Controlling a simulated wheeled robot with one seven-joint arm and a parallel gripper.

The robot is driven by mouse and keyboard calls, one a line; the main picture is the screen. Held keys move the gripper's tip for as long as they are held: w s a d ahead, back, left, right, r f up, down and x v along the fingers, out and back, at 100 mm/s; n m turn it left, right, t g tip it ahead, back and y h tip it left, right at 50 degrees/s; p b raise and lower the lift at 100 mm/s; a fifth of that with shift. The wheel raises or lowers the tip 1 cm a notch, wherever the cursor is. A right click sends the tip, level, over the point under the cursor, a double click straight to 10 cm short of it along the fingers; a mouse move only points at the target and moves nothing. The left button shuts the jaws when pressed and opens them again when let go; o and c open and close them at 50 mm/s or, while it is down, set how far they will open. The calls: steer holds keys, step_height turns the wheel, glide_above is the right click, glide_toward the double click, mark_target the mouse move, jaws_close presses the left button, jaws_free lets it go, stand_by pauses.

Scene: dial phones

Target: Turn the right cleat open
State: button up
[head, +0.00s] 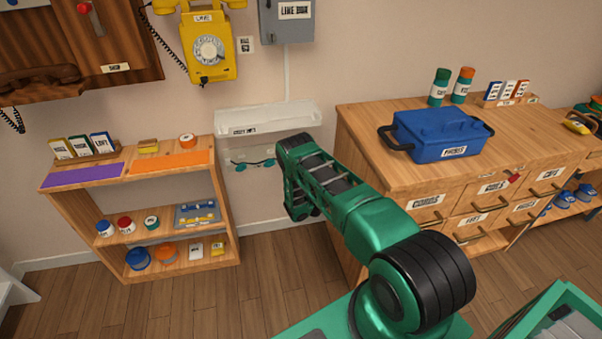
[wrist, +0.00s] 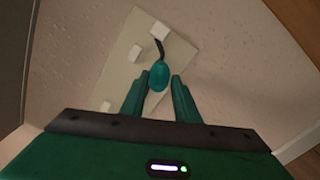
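A white panel under a pale shelf on the wall carries two cleats with teal ends. The left cleat (head: 237,165) and the right cleat (head: 268,163) show in the head view, with a dark cord or bar between them. In the wrist view a teal oval end (wrist: 159,76) on a dark stem, seemingly the right cleat, lies in front of the pale panel (wrist: 128,82). My gripper (wrist: 160,92) is open, with its two green fingertips on either side of this oval. I cannot tell whether they touch it. In the head view my arm hides the fingertips.
The pale shelf (head: 268,117) juts out just above the cleats. A low wooden shelf unit (head: 222,210) stands to the left. A wooden drawer cabinet (head: 365,117) with a blue box (head: 440,132) stands to the right, close to my arm.

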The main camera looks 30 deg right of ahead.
steer(key=v, duration=1)
stand_by(0.4)
steer(key=shift+s, duration=0.15)
steer(key=shift+s, duration=0.1)
